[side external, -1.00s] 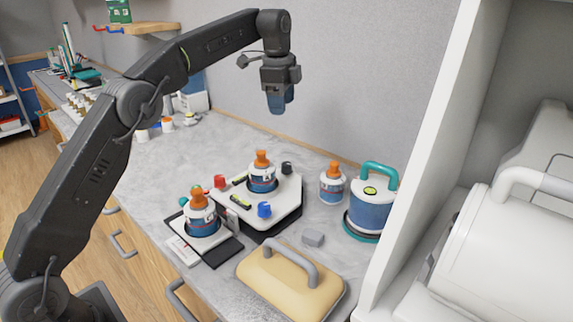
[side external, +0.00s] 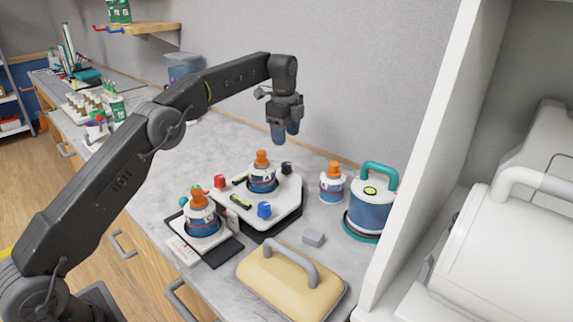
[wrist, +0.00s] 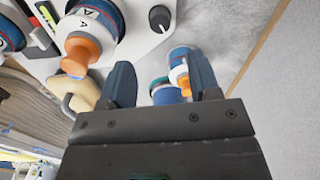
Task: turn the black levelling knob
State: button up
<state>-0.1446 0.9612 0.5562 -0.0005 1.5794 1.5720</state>
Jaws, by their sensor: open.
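The black levelling knob (side external: 287,168) stands at the back right corner of the white levelling plate (side external: 288,208). It also shows in the wrist view (wrist: 159,18), near the top, with a white pointer line on it. A red knob (side external: 220,181) and a blue knob (side external: 264,210) stand at other corners. A bottle with an orange cap (side external: 262,172) stands on the plate. My gripper (side external: 285,138) is open and empty, pointing down above the black knob and apart from it. Its two blue fingers also show in the wrist view (wrist: 163,78).
A second orange-capped bottle (side external: 332,184) stands right of the plate, near a blue canister with a teal handle (side external: 372,205). Another bottle (side external: 201,215) stands on a balance at the front left. A tan block with a grey handle (side external: 290,285) lies in front. The wall is behind.

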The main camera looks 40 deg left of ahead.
aim_at(286, 164)
jog(key=f, duration=1)
jog(key=shift+w, duration=0.2)
jog(key=c, duration=0.9)
jog(key=shift+c, duration=0.2)
jog(key=shift+n, duration=0.3)
jog(key=shift+n, duration=2.9)
